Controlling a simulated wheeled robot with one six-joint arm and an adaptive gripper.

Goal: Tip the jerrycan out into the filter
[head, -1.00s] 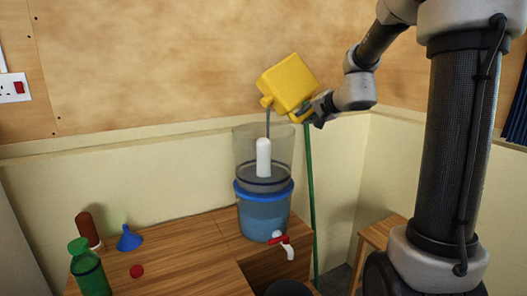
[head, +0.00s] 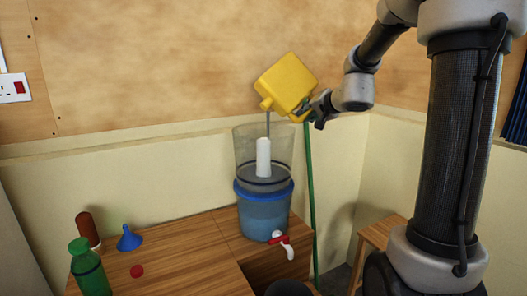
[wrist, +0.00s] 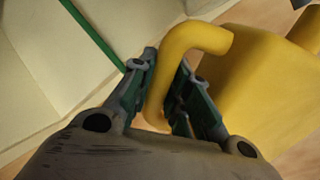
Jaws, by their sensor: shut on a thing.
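The yellow jerrycan (head: 287,82) is tilted in the air above the filter, its spout pointing down to the left. A thin grey stream (head: 268,124) runs from the spout into the filter's clear upper chamber (head: 246,150). A white candle (head: 263,157) stands in that chamber, with greyish water around its base. The blue lower part (head: 263,215) of the filter holds water and has a tap with a red handle (head: 279,239). My gripper (head: 304,112) is shut on the jerrycan's handle (wrist: 187,62), which passes between its fingers in the wrist view (wrist: 165,90).
The wooden table (head: 185,262) carries a blue funnel (head: 129,239), a green bottle (head: 88,270), a brown bottle (head: 87,229) and a red cap (head: 137,271) at the left. A green pole (head: 311,200) stands behind the filter. A wooden stool (head: 377,236) is at the right.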

